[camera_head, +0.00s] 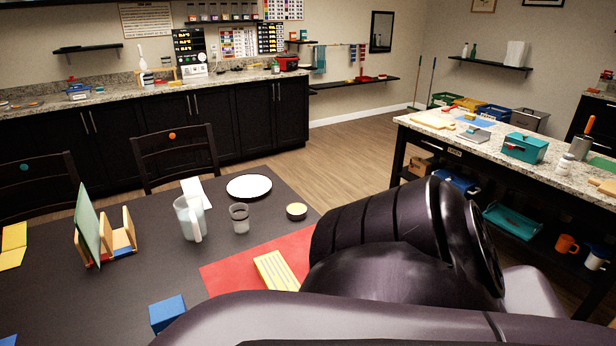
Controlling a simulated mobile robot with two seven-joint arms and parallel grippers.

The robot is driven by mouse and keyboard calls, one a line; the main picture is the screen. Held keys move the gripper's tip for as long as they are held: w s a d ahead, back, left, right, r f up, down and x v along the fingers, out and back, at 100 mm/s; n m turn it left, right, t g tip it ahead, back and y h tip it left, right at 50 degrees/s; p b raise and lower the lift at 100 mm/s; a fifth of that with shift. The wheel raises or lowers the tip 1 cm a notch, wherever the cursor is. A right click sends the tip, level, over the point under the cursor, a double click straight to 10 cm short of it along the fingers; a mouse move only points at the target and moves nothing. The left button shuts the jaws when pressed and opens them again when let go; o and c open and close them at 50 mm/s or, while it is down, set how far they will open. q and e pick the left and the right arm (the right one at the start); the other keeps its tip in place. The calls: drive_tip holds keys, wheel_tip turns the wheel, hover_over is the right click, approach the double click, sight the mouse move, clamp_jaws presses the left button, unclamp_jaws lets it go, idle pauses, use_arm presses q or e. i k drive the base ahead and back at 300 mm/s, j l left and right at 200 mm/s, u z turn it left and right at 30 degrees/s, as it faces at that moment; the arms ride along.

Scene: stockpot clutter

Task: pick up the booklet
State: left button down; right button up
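I cannot tell for certain which thing is the booklet. A thin, pale green, upright panel (88,226) leans in a wooden rack (122,238) on the dark table at the left; it looks like a booklet or folder. A yellow, striped block-like item (276,270) lies on a red mat (238,272) near the front. My dark arm crosses the lower right and hides part of the mat and table. Neither gripper shows in the head view.
On the dark table (150,275) stand a clear pitcher (187,218), a cup (239,219), a white plate (249,186), a small bowl (296,211) and a blue block (166,313). A chair (176,152) stands behind. A cluttered counter (480,150) is at right.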

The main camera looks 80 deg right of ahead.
sight(275, 272)
drive_tip(key=z, duration=1.4)
drive_tip(key=i+l+z, duration=0.15)
drive_tip(key=z, duration=0.25)
drive_tip(key=i+z, duration=0.3)
drive_tip(key=z, duration=0.15)
drive_tip(key=k, duration=0.2)
drive_tip(key=k+j+z, duration=0.6)
drive_tip(key=i+j, duration=0.05)
drive_tip(key=i, duration=0.05)
